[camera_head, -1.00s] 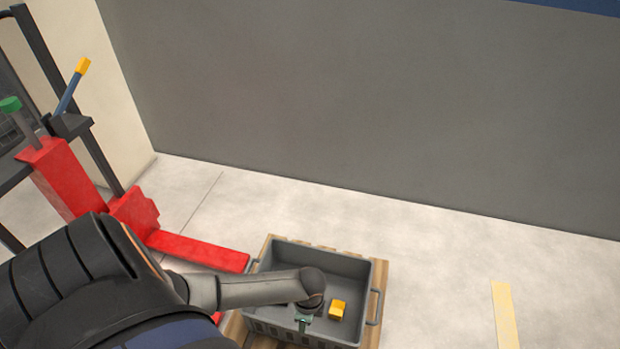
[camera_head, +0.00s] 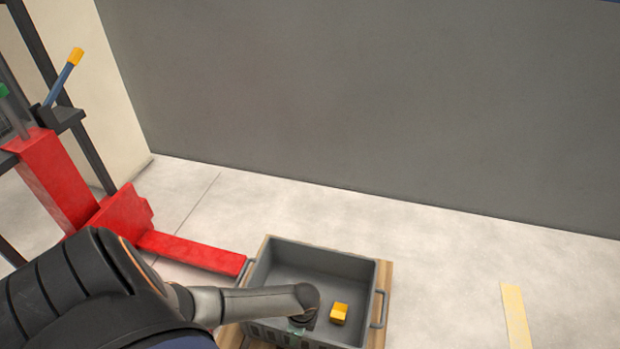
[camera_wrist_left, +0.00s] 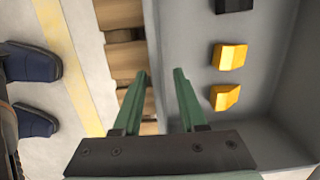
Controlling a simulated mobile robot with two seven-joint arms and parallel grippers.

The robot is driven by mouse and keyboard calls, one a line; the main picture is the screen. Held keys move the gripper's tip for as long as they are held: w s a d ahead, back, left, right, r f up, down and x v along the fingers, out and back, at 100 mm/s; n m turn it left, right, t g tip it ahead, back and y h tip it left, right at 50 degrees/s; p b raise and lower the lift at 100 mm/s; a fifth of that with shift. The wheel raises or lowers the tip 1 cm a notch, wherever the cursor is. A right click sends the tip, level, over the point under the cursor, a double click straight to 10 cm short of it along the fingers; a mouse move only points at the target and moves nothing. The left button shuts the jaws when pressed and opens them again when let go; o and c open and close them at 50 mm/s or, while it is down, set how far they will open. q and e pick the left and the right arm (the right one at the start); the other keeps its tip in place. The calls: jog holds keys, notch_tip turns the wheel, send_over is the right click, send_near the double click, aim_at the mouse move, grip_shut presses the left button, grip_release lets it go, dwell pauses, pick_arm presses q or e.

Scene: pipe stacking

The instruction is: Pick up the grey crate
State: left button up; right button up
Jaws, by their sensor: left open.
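The grey crate (camera_head: 325,261) sits on a wooden pallet at the lower middle of the head view. It has a bar handle at each end. My left arm reaches over it from the left, and my left gripper (camera_head: 297,331) is at its near wall, mostly hidden by the wrist. In the left wrist view the gripper (camera_wrist_left: 162,74) is open, its green fingers on either side of the crate's wall (camera_wrist_left: 160,60), one outside over the pallet and one inside. Whether they touch the wall I cannot tell. My right gripper is out of view.
Yellow pieces (camera_wrist_left: 229,56) and a black piece (camera_wrist_left: 234,4) lie in the crate. The wooden pallet (camera_head: 386,275) is under it. A red pallet jack (camera_head: 195,250) stands at left. A grey wall (camera_head: 380,110) is behind. The floor at right is clear, with a yellow strip (camera_head: 516,318).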

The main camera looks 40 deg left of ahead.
pick_arm(q)
notch_tip(320, 180, down, 3)
jog(key=shift+s+a+r+b, duration=0.1)
jog(key=shift+a+b, duration=0.05)
jog(key=shift+b, duration=0.45)
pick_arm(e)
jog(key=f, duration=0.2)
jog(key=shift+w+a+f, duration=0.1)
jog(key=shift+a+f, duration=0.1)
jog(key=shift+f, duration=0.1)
pick_arm(q)
grip_shut()
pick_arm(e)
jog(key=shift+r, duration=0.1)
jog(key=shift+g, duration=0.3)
pick_arm(q)
jog(key=shift+r, duration=0.1)
